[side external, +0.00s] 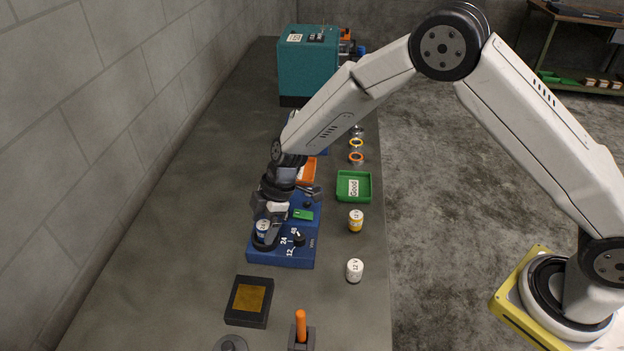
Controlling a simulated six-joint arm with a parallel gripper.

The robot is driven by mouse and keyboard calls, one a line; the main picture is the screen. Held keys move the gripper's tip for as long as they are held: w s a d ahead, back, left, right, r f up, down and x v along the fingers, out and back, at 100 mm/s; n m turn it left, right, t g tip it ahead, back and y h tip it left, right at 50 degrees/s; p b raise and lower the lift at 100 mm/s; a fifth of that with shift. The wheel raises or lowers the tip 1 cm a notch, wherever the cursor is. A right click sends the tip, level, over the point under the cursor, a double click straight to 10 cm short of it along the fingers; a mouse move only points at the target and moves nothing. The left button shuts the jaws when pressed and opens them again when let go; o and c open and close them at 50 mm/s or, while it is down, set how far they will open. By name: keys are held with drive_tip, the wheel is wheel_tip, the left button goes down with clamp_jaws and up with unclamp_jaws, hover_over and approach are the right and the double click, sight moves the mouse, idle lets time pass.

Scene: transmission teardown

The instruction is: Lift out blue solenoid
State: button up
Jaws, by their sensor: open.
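The blue solenoid (263,228), a small cylinder with a pale label on its side, stands upright at the left side of the blue test box (296,258). My gripper (266,240) reaches down over that side of the box, open, with its fingers beside the solenoid. A finger shows just right of the solenoid; the other is partly hidden. I cannot tell whether the fingers touch it. The solenoid's base is hidden by the fingers. The box has a black dial (298,239) marked 12, 24 and 48, and a green patch (303,214) behind it.
A yellow cylinder (356,222) and a white "12 V" cylinder (355,271) stand right of the box. Behind are a green "Good" tray (367,198), an orange tray (309,168) and a teal machine (304,68). A black block (244,318) and an orange handle (301,325) are in front.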

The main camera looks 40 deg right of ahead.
drive_tip(key=shift+a+f, duration=0.15)
drive_tip(key=shift+f, duration=0.25)
clamp_jaws()
